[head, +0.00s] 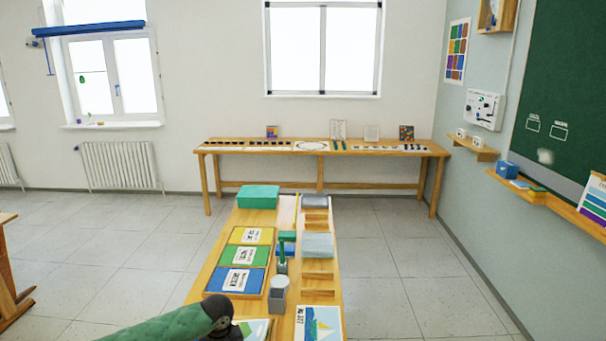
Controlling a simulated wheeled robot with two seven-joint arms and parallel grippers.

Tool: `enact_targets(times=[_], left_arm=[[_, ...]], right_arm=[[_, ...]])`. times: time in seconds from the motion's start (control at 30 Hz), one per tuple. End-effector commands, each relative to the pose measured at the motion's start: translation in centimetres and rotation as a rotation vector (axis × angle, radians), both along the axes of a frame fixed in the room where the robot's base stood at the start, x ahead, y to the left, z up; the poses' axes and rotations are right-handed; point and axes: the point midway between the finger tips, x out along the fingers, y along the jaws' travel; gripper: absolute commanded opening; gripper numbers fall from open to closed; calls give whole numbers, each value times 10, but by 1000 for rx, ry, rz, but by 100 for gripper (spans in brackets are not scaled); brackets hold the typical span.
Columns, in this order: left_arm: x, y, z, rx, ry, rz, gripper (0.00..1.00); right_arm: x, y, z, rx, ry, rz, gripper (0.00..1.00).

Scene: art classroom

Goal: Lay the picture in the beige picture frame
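A sheet with a sailboat picture (322,325) lies at the near right end of the wooden table, cut off by the lower picture edge. Another coloured picture (258,328) lies to its left, partly hidden by my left arm and the picture edge. I cannot tell which picture the task means. My green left arm reaches in at bottom left, ending in a dark joint. Neither gripper can be made out.
The table (208,273) carries yellow, green and blue labelled trays (227,256), a green box (258,197), a grey cup (278,296), a green-topped stand (285,246) and wooden holders (318,278). A long bench (430,149) lines the back wall. The floor at right is clear.

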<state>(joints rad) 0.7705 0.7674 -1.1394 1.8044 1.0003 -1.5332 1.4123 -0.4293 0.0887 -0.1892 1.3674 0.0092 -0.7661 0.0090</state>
Motion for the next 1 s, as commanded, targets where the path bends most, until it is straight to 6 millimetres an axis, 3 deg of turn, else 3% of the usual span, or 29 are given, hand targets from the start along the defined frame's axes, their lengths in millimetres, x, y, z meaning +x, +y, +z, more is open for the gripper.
enact_targets(times=[0.77,1.0], left_arm=[[1,3,0,0,0,0,0],[1,3,0,0,0,0,0]], right_arm=[[0,0,1,0,0,0,32],[-3,-2,-9,-3,-4,1,32]])
